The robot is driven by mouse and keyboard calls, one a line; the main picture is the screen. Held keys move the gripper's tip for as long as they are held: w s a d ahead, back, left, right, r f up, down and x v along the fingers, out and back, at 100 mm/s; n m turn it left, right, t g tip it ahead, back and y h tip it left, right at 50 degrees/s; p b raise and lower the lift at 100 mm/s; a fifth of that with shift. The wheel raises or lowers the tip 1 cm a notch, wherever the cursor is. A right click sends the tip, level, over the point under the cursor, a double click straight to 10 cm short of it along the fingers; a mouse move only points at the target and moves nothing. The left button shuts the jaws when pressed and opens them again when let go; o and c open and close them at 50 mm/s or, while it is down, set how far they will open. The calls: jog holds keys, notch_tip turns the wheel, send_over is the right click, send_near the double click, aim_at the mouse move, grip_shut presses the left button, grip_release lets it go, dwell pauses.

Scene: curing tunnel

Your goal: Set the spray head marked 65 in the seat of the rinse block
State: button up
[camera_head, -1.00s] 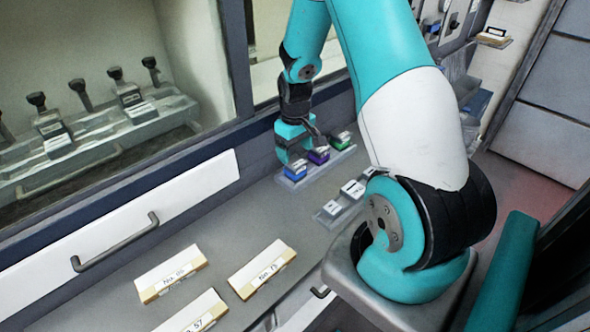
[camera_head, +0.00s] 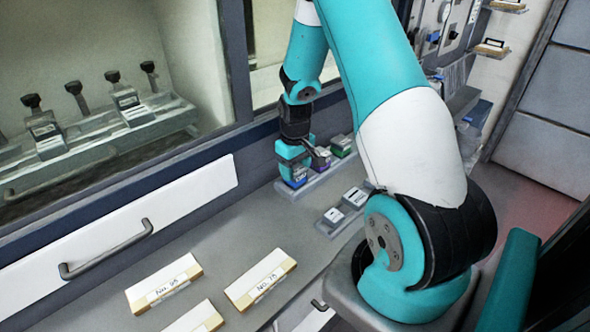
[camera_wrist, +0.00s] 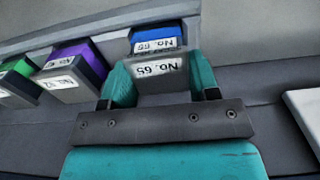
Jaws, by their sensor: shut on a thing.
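The spray head marked 65 (camera_wrist: 160,69) is a grey block with a blue top and white "No. 65" labels. It stands at the left end of a row on a grey rack (camera_head: 317,184), and its blue part shows under my gripper in the head view (camera_head: 296,180). My gripper (camera_wrist: 158,84) is shut on it, one teal finger on each side. In the head view my gripper (camera_head: 293,160) comes down from above. I cannot tell for sure which fixture is the rinse block; a stepped grey fixture (camera_head: 92,139) with several dark-knobbed parts stands inside the bay at left.
A purple-topped block (camera_wrist: 72,55) and a green-topped block (camera_wrist: 18,70) stand beside it on the rack. Grey labelled blocks (camera_head: 354,197) sit on a second rack. A handled white drawer front (camera_head: 120,215) lies at left.

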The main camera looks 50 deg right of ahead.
aim_at(295, 168)
jog(key=shift+c, duration=0.9)
notch_tip(295, 168, up, 6)
jog(key=p, duration=0.5)
jog(key=shift+r, duration=0.2)
jog(key=shift+f, duration=0.2)
